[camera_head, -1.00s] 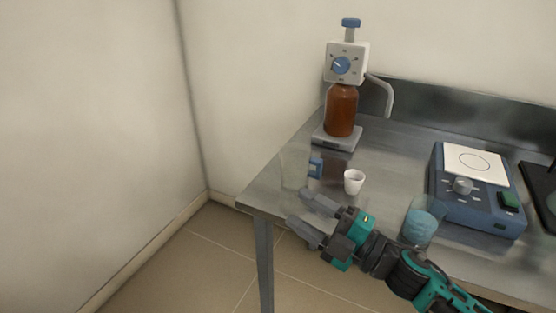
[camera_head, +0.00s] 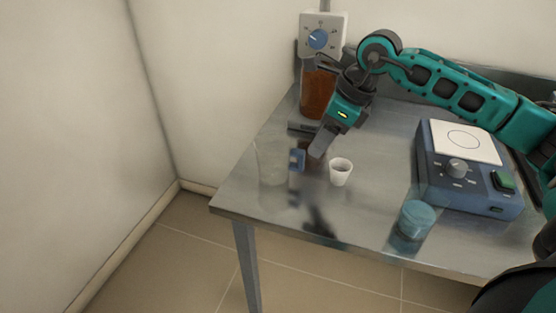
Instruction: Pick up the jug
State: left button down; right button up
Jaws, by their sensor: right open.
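The jug (camera_head: 270,161) is clear and hard to make out, standing upright near the left end of the metal table, with a blue handle (camera_head: 297,159) on its right side. My right gripper (camera_head: 303,141) is open and empty, pointing down and left. Its fingertips are just above and around the handle in the picture; I cannot tell whether they touch it. My left gripper is not in view.
A small white cup (camera_head: 340,172) stands close to the right of the jug. A blue-filled beaker (camera_head: 413,222) and a blue stirrer device (camera_head: 468,170) stand right on the metal table (camera_head: 245,195).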

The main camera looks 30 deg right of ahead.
aim_at(299, 161)
jog(key=x, duration=0.3)
jog(key=shift+a+f, duration=0.1)
jog(key=shift+w+a+r+x, duration=0.1)
jog(key=shift+a+x, duration=0.05)
jog(key=shift+x, duration=0.75)
jog(key=shift+w+a+r+x, duration=0.1)
jog(key=shift+x, duration=0.8)
jog(key=shift+w+a+x, duration=0.15)
jog(key=shift+x, duration=0.75)
jog(key=shift+c, duration=0.4)
grip_shut()
